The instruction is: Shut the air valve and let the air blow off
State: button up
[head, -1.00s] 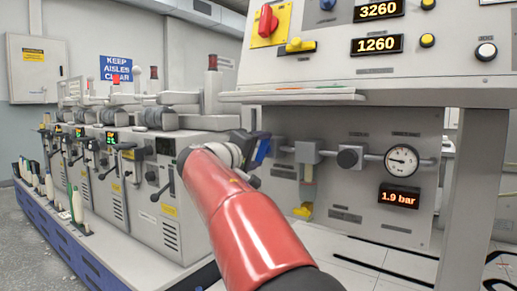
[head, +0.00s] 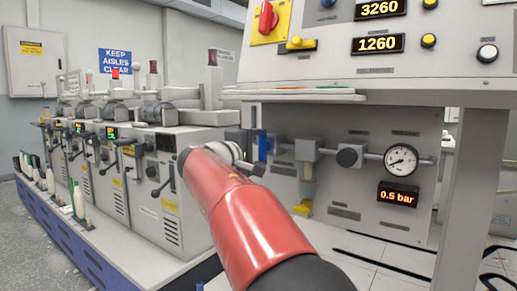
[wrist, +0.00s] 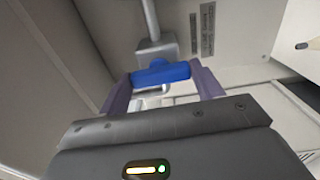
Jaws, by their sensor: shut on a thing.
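The blue valve handle (head: 262,147) sits at the left end of the air line on the grey panel and stands upright in the head view. My gripper (head: 249,147) reaches it from the left, partly behind my red arm. In the wrist view, the fingers (wrist: 161,84) are shut on the blue handle (wrist: 160,72), which lies across between them. The round pressure gauge (head: 401,158) has its needle towards the low side. The display (head: 398,195) below it reads 0.5 bar.
A filter unit with a yellowish bowl (head: 307,182) and a dark regulator knob (head: 350,156) sit right of the valve. A shelf edge (head: 290,96) overhangs the panel. Grey machine units (head: 165,190) stand close on the left.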

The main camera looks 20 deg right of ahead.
jog(key=o, duration=1)
jog(key=shift+a, duration=0.15)
jog(key=v, duration=0.7)
jog(key=shift+s+a+b, duration=0.2)
jog(key=shift+a+b, duration=0.05)
jog(key=shift+b, duration=0.1)
